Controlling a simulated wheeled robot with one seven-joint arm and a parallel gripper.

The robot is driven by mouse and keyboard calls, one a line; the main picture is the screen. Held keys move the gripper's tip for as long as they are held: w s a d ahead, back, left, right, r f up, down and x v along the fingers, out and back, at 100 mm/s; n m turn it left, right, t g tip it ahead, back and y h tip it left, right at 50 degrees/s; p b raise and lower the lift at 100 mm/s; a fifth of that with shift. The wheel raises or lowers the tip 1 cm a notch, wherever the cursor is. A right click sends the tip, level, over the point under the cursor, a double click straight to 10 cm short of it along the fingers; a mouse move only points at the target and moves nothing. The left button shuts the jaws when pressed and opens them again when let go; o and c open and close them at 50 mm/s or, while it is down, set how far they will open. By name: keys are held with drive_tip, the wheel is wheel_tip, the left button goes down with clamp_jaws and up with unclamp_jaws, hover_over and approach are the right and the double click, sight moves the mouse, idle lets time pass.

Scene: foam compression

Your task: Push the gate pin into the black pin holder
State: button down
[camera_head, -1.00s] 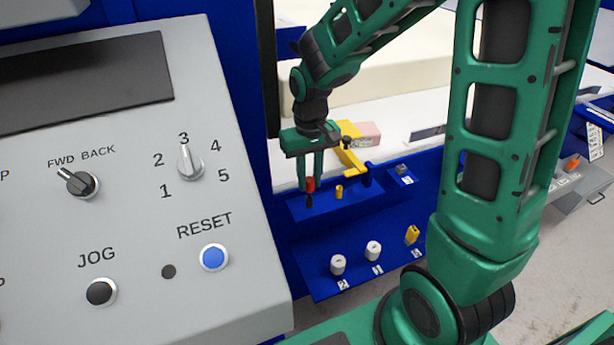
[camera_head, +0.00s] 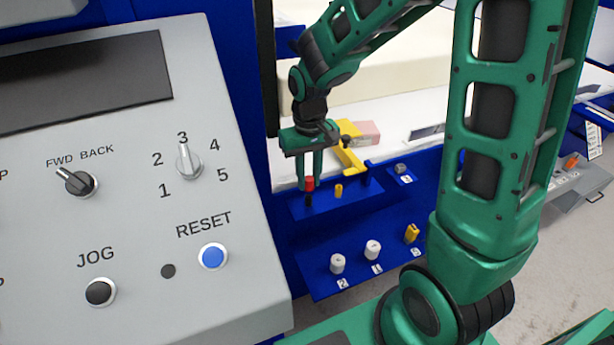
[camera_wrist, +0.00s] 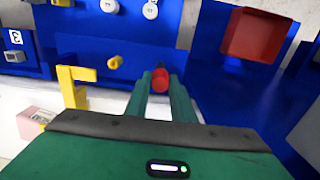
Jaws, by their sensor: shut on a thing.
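The gate pin, with a red head (camera_head: 309,183), is between the fingers of my gripper (camera_head: 311,184), which is shut on it. In the wrist view the round red head (camera_wrist: 160,81) shows between the two green fingers (camera_wrist: 159,85). The small black pin holder (camera_head: 309,200) stands on the blue ledge directly below the red head. A dark bit shows just beyond the head in the wrist view. The pin's lower part is hidden, so I cannot tell how deep it sits in the holder.
A yellow peg (camera_head: 339,191) stands just right of the holder, with a yellow bracket (camera_head: 350,160) behind it. White knobs (camera_head: 372,250) and a yellow part (camera_head: 411,233) sit on the lower blue panel. The grey control console (camera_head: 130,220) fills the left. A red square box (camera_wrist: 257,35) shows in the wrist view.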

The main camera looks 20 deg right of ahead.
sight(309, 178)
drive_tip(key=shift+f, duration=1.55)
drive_tip(key=c, duration=1.4)
unclamp_jaws()
drive_tip(key=shift+c, duration=0.2)
drive_tip(key=shift+r, duration=0.15)
drive_tip(key=shift+r, duration=2.9)
wheel_tip(309, 178, up, 11)
drive_tip(key=s+d+f+m, duration=0.2)
drive_tip(key=s+d+m, duration=0.1)
drive_tip(key=s+d, duration=0.5)
drive_tip(key=s+d+f+m, duration=0.2)
drive_tip(key=s+d, duration=0.7)
drive_tip(key=s, duration=0.6)
drive_tip(key=shift+s+d+m, duration=0.15)
drive_tip(key=shift+s+m, duration=0.05)
drive_tip(key=shift+m, duration=0.5)
